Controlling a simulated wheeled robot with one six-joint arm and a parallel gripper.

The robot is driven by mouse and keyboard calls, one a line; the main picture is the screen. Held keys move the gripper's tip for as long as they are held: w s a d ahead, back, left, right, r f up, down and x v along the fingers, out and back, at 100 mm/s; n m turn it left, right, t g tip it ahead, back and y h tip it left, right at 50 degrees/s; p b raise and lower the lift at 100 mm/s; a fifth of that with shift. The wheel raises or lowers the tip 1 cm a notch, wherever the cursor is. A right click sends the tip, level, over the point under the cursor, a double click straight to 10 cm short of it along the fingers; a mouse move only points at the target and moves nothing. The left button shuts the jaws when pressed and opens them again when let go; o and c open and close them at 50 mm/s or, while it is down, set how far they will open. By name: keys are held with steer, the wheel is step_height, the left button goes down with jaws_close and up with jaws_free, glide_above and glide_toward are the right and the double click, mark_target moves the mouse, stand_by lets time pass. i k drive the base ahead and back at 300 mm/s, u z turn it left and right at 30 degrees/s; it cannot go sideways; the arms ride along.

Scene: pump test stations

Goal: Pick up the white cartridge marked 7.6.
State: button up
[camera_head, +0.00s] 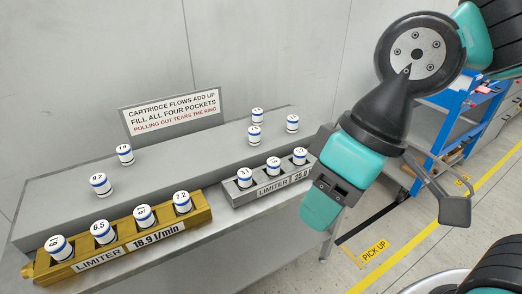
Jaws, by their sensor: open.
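I cannot make out a white cartridge marked 7.6 for certain. White cartridges with blue bands stand upright on the grey bench. Two loose ones stand at the left: one whose mark looks like 7.9 (124,154) and one marked 9.2 (100,184). Three loose ones stand at the back right, a rear one (257,115), a front one (254,134) and a right one (292,123), with marks too small to read. My gripper (385,180) is open, in the air right of the bench, apart from every cartridge. My arm hides the bench's right end.
A gold limiter block (128,240) marked 18.9 l/min holds several cartridges at the front left. A grey limiter block (272,187) holds three more, close to my arm. A sign (173,112) stands at the back. A blue rack (450,130) stands at the right, with floor between.

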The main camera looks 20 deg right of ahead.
mark_target(253, 132)
steer(key=u, duration=0.25)
steer(key=i, duration=1)
steer(key=u, duration=0.2)
